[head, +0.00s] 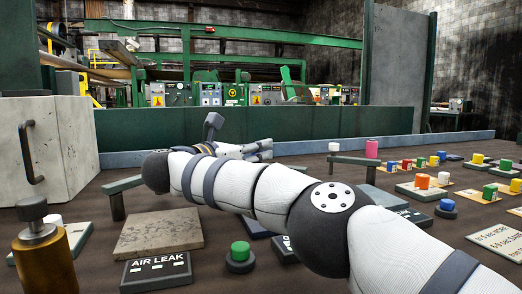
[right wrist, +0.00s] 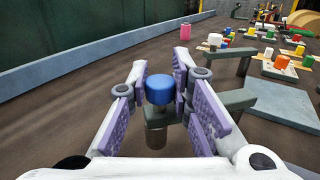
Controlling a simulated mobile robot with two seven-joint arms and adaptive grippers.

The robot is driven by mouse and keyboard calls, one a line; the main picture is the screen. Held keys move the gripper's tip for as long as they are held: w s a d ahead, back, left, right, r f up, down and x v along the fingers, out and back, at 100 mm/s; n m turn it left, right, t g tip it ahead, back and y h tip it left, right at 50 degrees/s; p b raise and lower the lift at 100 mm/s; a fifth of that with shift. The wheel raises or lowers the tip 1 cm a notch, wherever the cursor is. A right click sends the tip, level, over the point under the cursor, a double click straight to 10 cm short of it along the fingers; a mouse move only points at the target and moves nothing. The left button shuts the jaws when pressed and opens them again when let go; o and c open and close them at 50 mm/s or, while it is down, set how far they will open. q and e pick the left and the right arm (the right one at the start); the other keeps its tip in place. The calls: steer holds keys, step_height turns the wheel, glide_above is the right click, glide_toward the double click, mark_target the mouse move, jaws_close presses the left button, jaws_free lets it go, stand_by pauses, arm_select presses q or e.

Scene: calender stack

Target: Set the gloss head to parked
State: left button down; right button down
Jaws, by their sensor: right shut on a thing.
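My right gripper (head: 266,150) reaches in at the middle of the head view, with my white arm covering much of the bench. In the right wrist view, its purple-padded fingers (right wrist: 168,84) are shut on a blue knob (right wrist: 159,90). The knob stands upright on a grey bar with a short post below. In the head view the blue knob is hidden by my gripper and arm. I read no gloss head label or parked mark in either view. My left gripper is not in view.
A green wall (head: 270,132) runs behind the bench. Grey raised bars (head: 355,160) stand near my arm. Several coloured buttons (head: 422,181) stand at right.

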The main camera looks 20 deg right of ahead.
steer(key=shift+r, duration=0.1)
stand_by(0.3)
steer(key=c, duration=1.4)
jaws_free()
steer(key=shift+d, duration=0.15)
steer(key=v, duration=1.2)
